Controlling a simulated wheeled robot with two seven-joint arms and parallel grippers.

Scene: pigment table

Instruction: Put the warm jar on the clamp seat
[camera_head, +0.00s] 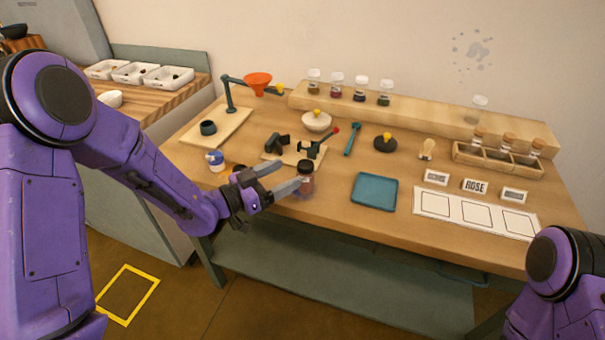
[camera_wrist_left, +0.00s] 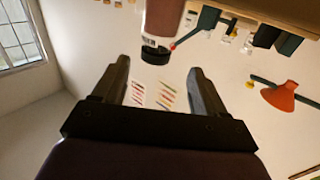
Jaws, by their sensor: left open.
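A small jar with a dark lid and reddish-brown contents (camera_head: 307,182) stands upright near the table's front edge. It shows upside down in the left wrist view (camera_wrist_left: 163,20), centred just beyond the fingertips. My left gripper (camera_head: 288,174) is open and empty beside the jar's left side, and its fingers (camera_wrist_left: 159,66) point at it. Whether a finger touches the jar, I cannot tell. The clamp (camera_head: 310,150), with black jaws and a red-tipped lever, stands on a wooden base (camera_head: 288,156) behind the jar; its seat looks empty. My right gripper is out of view.
A blue tray (camera_head: 374,191) lies right of the jar. A blue-and-white pot (camera_head: 215,161) stands to the left, and an orange funnel on a stand (camera_head: 257,84) behind. Several jars line the back shelf (camera_head: 420,121). A white card sheet (camera_head: 475,213) lies at right.

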